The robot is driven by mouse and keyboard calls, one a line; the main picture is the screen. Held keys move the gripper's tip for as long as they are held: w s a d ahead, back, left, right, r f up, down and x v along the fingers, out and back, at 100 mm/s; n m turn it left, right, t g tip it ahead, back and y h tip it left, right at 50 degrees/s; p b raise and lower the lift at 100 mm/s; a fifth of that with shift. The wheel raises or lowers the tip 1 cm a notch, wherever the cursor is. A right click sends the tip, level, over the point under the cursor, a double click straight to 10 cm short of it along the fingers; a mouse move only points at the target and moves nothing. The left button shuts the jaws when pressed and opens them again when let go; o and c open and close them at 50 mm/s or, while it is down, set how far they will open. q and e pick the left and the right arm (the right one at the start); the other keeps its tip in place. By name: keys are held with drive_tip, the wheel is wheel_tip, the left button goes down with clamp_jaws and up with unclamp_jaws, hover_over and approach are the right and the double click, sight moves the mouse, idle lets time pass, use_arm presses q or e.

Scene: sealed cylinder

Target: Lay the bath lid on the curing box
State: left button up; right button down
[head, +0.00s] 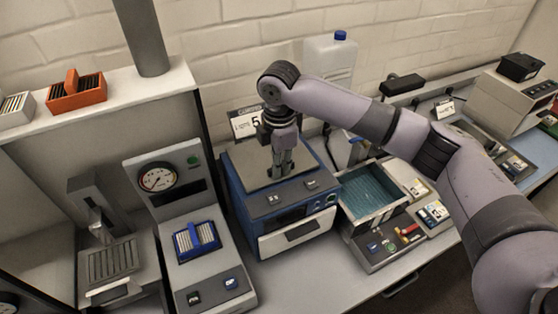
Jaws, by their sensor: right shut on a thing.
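My right gripper (282,170) points down over the blue curing box (294,212) and is shut on the bath lid. The bath lid (255,178) is a flat grey-beige plate on top of the box, roughly in line with its edges. The fingers hide the part they grip. I cannot tell whether the plate rests fully on the box or sits slightly above it. The open water bath (357,217), with teal water inside, stands just right of the box. My left gripper is not in view.
A numbered sign (245,123) stands behind the box. A white jug (330,56) with a blue cap is at the back. A gauge machine (177,208) with a blue rack (197,240) stands to the left. The bench front (310,283) is clear.

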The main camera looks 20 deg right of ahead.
drive_tip(key=c, duration=1.6)
unclamp_jaws()
drive_tip(key=shift+c, duration=0.2)
drive_tip(key=shift+r, duration=0.25)
wheel_tip(320, 180, up, 12)
drive_tip(key=b, duration=0.4)
drive_tip(key=shift+f, duration=0.15)
drive_tip(key=shift+s, duration=0.1)
